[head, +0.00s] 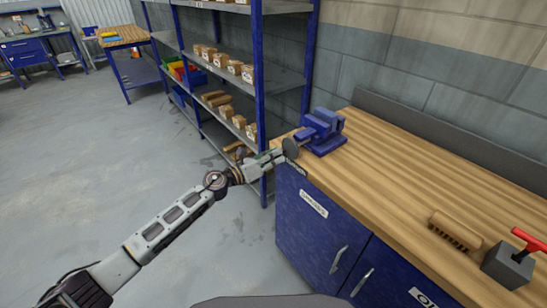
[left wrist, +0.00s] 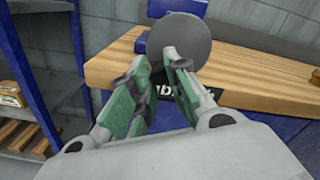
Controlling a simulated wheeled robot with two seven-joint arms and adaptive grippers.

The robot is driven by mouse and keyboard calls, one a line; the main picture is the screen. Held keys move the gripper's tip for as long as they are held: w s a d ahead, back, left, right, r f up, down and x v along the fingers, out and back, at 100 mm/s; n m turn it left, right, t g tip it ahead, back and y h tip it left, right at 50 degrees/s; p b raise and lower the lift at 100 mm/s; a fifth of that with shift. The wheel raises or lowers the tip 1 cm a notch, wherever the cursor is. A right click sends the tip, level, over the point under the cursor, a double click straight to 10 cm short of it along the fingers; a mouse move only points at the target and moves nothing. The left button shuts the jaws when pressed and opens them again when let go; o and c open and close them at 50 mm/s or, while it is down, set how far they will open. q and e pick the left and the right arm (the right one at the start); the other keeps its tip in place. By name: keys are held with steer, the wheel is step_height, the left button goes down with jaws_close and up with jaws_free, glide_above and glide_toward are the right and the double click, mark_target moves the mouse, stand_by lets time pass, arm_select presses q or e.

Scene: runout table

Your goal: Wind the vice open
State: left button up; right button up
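The blue vice (head: 323,130) is mounted on the near left corner of the wooden workbench (head: 400,165). A grey round disc (head: 291,148), which looks like its handwheel, faces out past the bench end. In the left wrist view the disc (left wrist: 180,36) stands just beyond my fingers, with part of the blue vice behind it. My left gripper (head: 277,155) is at the disc's lower left edge. In the left wrist view its green fingers (left wrist: 158,68) are apart, with the right one overlapping the disc; contact cannot be told. My right gripper is not in view.
A wooden brush (head: 456,232) and a grey block with a red T-handle (head: 510,263) lie on the bench's right part. Blue shelving (head: 258,80) with small boxes stands behind my left arm. Open floor (head: 90,150) lies to the left.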

arm_select(q)
steer(key=shift+f, duration=0.1)
jaws_close()
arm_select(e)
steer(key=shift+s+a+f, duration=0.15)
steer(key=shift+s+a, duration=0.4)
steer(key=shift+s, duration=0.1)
arm_select(q)
steer(key=n+p, duration=0.3)
steer(key=shift+s+d+f, duration=0.15)
steer(key=shift+s+d, duration=0.1)
steer(key=shift+s, duration=0.1)
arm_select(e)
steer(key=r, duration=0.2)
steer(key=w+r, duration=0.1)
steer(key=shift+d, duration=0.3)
arm_select(q)
steer(key=shift+n, duration=0.3)
steer(key=shift+s+d+n+p, duration=0.15)
steer(key=shift+n+p, duration=0.45)
steer(key=shift+s+d+n+p, duration=0.1)
steer(key=shift+s+n+p, duration=0.05)
steer(key=shift+n+p, duration=0.45)
steer(key=shift+s+f+n, duration=0.1)
steer(key=shift+f+n, duration=0.05)
steer(key=shift+n, duration=0.25)
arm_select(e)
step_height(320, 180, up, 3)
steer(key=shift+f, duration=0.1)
